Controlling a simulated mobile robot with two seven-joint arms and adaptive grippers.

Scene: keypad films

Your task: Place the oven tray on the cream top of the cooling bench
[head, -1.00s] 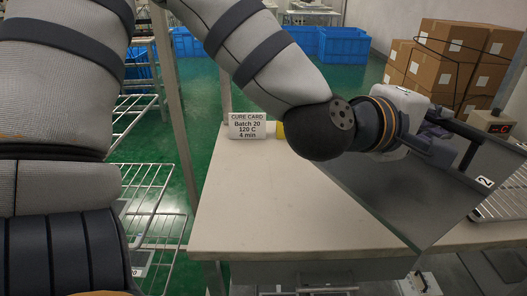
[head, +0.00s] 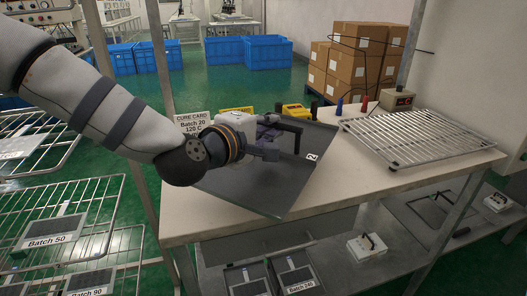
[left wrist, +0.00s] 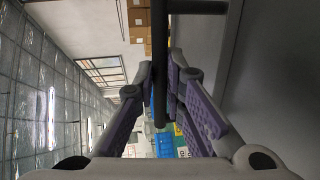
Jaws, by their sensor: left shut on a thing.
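The oven tray (head: 262,188) is a flat dark grey sheet with a black bar handle and a white tag "2". My left gripper (head: 268,138) is shut on its handle (head: 297,128). In the left wrist view, the purple-padded fingers (left wrist: 172,105) close around the dark handle bar (left wrist: 160,60), with the grey tray surface (left wrist: 270,70) at the right. The tray is over the left and middle of the cooling bench's cream top (head: 352,190). Its near corner reaches the bench's front edge. I cannot tell whether it touches the top. My right gripper is not in view.
A wire rack (head: 420,138) covers the bench's right part. A cure card (head: 192,120), yellow items (head: 293,110) and a control box (head: 396,99) stand along the back. Wire shelves (head: 75,212) are at the left. Bare top shows between tray and rack.

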